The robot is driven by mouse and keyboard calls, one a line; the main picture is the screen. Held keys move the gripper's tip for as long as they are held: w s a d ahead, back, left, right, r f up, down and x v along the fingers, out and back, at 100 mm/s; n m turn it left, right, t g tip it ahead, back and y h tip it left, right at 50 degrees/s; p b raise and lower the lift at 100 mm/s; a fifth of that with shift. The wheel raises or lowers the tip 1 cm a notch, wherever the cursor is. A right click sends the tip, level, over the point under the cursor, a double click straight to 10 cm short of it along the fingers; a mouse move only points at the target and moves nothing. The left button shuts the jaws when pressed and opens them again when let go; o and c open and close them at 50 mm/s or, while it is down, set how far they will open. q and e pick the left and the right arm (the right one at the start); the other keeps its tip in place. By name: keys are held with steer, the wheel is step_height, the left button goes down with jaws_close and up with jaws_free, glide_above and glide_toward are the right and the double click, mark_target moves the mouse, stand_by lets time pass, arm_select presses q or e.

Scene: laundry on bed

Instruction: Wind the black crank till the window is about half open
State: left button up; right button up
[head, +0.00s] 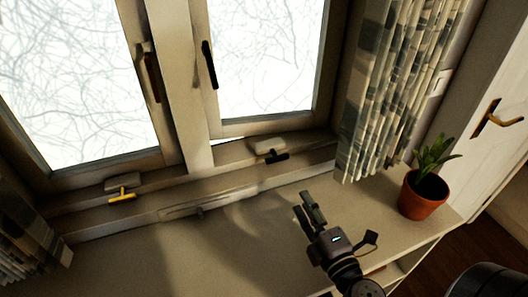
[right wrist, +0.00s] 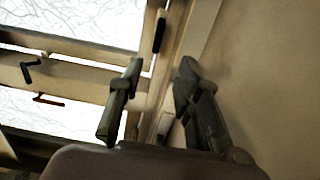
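The black crank (head: 277,157) sits on a beige housing (head: 266,146) on the sill below the right window sash (head: 270,125). In the right wrist view, the black crank (right wrist: 159,31) shows beyond the fingertips. A thin bright strip shows under the left end of the right sash's bottom rail, so it looks slightly ajar. My right gripper (head: 306,204) is open and empty above the ledge, in front of the crank and a little to its right, apart from it. Its two spread fingers (right wrist: 160,68) show in the right wrist view. My left gripper is out of view.
A yellow crank (head: 122,196) sits below the left sash. A black handle (head: 209,64) and a brown handle (head: 151,77) are on the sashes. A patterned curtain (head: 388,85) hangs at right. A potted plant (head: 423,197) stands on the ledge. The ledge's left part (head: 160,255) is clear.

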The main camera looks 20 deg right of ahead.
steer(key=shift+w+a+r, duration=0.1)
steer(key=shift+w+r, duration=0.1)
steer(key=shift+w, duration=0.05)
steer(key=p, duration=0.3)
glide_toward(279, 161)
steer(key=w+p, duration=0.1)
steer(key=w, duration=0.3)
steer(key=w+p, duration=0.1)
steer(key=w, duration=0.4)
steer(key=shift+w+d+r+p, duration=0.1)
steer(key=shift+d+p, duration=0.15)
steer(key=shift+p, duration=0.15)
steer(key=shift+w, duration=0.8)
steer(key=shift+c, duration=0.4)
jaws_close()
